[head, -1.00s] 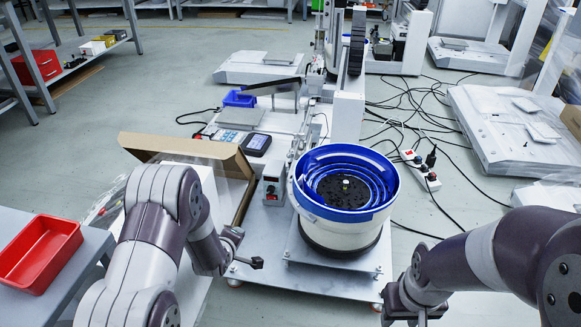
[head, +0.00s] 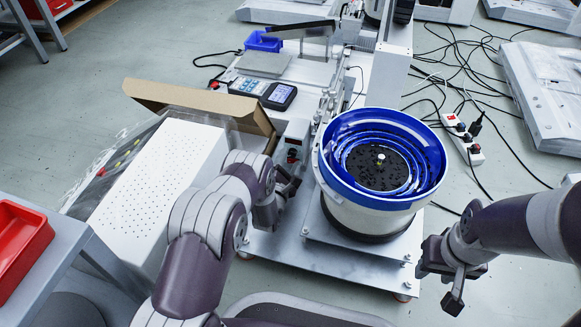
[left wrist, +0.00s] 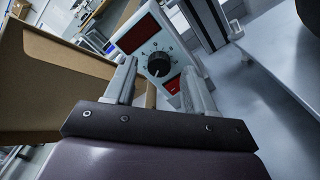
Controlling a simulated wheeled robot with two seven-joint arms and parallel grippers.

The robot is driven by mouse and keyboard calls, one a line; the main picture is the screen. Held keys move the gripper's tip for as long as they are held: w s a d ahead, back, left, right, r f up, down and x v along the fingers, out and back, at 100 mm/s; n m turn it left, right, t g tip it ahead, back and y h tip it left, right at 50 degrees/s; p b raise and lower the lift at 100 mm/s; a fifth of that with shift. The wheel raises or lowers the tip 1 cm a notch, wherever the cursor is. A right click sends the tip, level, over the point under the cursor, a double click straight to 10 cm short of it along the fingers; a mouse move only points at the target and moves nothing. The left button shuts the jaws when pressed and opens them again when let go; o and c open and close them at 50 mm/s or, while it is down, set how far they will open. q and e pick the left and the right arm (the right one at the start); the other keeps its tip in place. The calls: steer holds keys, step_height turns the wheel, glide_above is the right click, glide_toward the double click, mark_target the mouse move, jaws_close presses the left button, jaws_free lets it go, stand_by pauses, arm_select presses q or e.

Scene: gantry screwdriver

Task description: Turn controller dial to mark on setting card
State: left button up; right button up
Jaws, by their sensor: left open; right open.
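The controller (head: 294,143) is a small grey box on the machine's front edge, left of the blue bowl. In the left wrist view its front shows a dark round dial (left wrist: 159,64) with a pale pointer line and scale marks around it, a dark red display (left wrist: 138,35) and a red switch (left wrist: 172,86). My left gripper (head: 291,184) is open in front of the controller; in the left wrist view its fingers (left wrist: 160,72) stand either side of the dial's line, apparently short of it. My right gripper (head: 455,285) is open and empty at the right. I cannot make out a setting card.
The blue-rimmed feeder bowl (head: 382,160) stands close right of the controller. An open cardboard box (head: 190,105) and a white perforated box (head: 155,185) lie left. A handheld panel (head: 262,90) is behind. A red tray (head: 18,245) sits at the far left.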

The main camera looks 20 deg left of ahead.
arm_select(q)
steer(key=shift+w+r, duration=0.1)
steer(key=shift+w, duration=0.45)
jaws_close()
arm_select(e)
steer(key=shift+f, duration=0.3)
arm_select(q)
steer(key=shift+m, duration=0.3)
arm_select(e)
steer(key=shift+r, duration=0.15)
arm_select(q)
steer(key=shift+m+p, duration=0.55)
steer(key=shift+m, duration=0.35)
steer(key=m+p, duration=0.1)
steer(key=m, duration=0.2)
steer(key=shift+s+m, duration=0.1)
steer(key=shift+m, duration=0.3)
steer(key=m+p, duration=0.1)
steer(key=m, duration=0.3)
steer(key=shift+f+m, duration=0.2)
steer(key=shift+m, duration=1.1)
arm_select(e)
steer(key=shift+r, duration=1.65)
